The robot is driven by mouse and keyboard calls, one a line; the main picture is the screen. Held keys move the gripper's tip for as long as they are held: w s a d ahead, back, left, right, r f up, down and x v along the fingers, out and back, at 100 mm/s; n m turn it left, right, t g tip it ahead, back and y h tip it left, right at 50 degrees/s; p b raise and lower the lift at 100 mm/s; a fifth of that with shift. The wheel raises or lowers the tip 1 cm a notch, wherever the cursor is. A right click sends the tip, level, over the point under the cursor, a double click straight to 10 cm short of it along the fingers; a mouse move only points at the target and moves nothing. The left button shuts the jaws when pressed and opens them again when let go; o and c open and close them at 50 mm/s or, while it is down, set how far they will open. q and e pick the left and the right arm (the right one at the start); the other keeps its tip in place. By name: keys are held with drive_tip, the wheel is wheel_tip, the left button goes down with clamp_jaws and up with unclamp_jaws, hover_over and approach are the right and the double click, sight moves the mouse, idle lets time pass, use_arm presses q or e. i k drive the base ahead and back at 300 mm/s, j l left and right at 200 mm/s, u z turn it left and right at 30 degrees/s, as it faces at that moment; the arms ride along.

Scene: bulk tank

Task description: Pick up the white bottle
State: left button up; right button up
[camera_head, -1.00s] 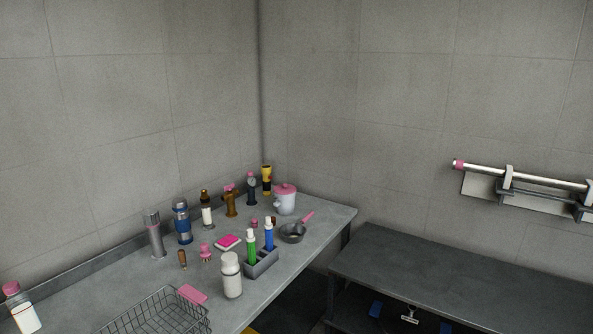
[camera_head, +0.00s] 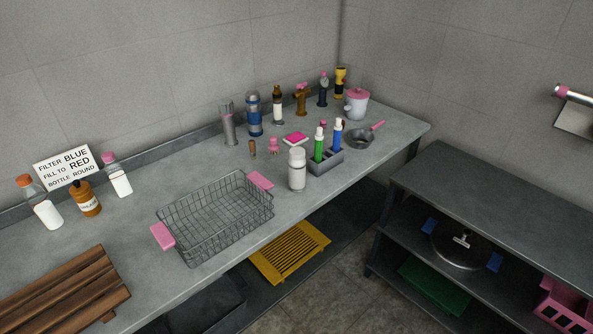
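A white bottle (camera_head: 297,172) with a white cap stands upright on the grey counter (camera_head: 330,205), near its front edge. It is between the wire basket and the grey holder with the green and blue bottles. Two other bottles with whitish lower parts stand at the left: one with a pink cap (camera_head: 117,176) and one with an orange cap (camera_head: 40,203). Neither of my grippers is in view.
A wire basket (camera_head: 185,249) with pink handles is left of the white bottle. The grey holder (camera_head: 327,166) is close on its right. A wooden rack (camera_head: 65,292) lies at front left. A sign (camera_head: 68,166) and brown bottle (camera_head: 86,200) stand behind. A lower bench (camera_head: 490,195) is at right.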

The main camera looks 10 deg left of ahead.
sight(296, 169)
drive_tip(key=i+l+u, duration=0.5)
drive_tip(key=i+l, duration=0.35)
